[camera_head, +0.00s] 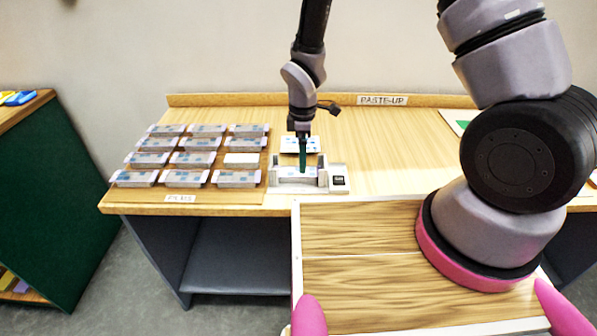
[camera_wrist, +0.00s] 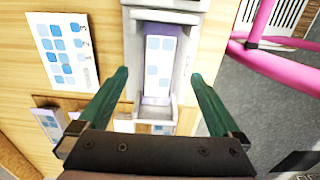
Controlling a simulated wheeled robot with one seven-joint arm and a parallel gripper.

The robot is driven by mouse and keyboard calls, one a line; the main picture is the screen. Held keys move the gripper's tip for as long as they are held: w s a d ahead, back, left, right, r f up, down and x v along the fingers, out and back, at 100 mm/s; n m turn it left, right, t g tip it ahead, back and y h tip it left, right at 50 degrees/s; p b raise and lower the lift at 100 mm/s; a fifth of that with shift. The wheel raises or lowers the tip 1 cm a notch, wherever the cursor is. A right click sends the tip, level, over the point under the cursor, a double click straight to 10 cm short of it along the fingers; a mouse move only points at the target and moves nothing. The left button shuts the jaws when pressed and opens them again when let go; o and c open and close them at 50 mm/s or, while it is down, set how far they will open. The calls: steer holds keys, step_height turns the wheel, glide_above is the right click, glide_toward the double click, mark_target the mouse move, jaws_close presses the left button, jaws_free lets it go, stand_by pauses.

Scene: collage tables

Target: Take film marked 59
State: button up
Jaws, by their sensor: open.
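My gripper (camera_head: 303,168) is over the light grey holder (camera_head: 322,184) on the paste-up table, pointing down. In the wrist view its two green fingers (camera_wrist: 160,75) are open and apart, one on each side of the holder. A pale piece with blue squares (camera_wrist: 158,68) lies in the holder between the fingers, not gripped. Several grey blocks with pale, blue-marked tops (camera_head: 185,160) stand in rows on a wooden board at the table's left. No number 59 is readable on any of them, so I cannot tell which film is marked 59.
A white card with blue squares (camera_wrist: 62,52) lies beside the holder. A small black display (camera_head: 339,181) is at the holder's right. The table's middle right (camera_head: 400,150) is clear. A wooden tray (camera_head: 350,275) of mine is in front. A green cabinet (camera_head: 50,190) stands at left.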

mark_target(298, 171)
step_height(298, 171, down, 4)
steer(key=shift+w+a+r, duration=0.1)
steer(key=shift+a+r, duration=0.05)
steer(key=c, duration=1.6)
